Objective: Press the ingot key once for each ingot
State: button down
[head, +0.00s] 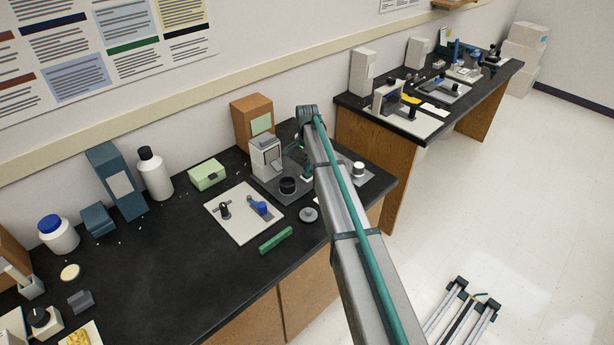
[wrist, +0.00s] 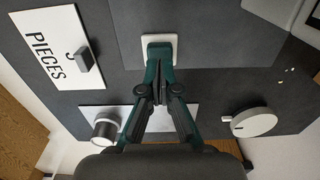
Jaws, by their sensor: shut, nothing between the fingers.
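In the wrist view a small square key or pad with a white border (wrist: 158,38) lies at the edge of a dark grey plate (wrist: 215,40); I cannot tell for certain that it is the ingot key. My gripper (wrist: 159,65) is shut and empty, its teal fingertips over the pad and hiding its middle. Whether they touch it I cannot tell. In the head view my gripper (head: 306,177) is low beside the plate, partly hidden by my arm. A white card reading "PIECES" (wrist: 42,45) has a small grey block (wrist: 83,60) on it, and its figure is partly covered. No ingots can be clearly made out.
A white-topped round knob or disc (wrist: 254,122) and a pale-topped cylinder (wrist: 105,128) flank my gripper in the wrist view.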

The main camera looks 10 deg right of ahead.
aim_at(307, 174)
jog(key=shift+f+b, duration=0.3)
jog(key=shift+f, duration=0.45)
jog(key=shift+f, duration=0.35)
dwell(0.6)
jog(key=shift+r+p, duration=1.45)
jog(key=shift+r, duration=2.1)
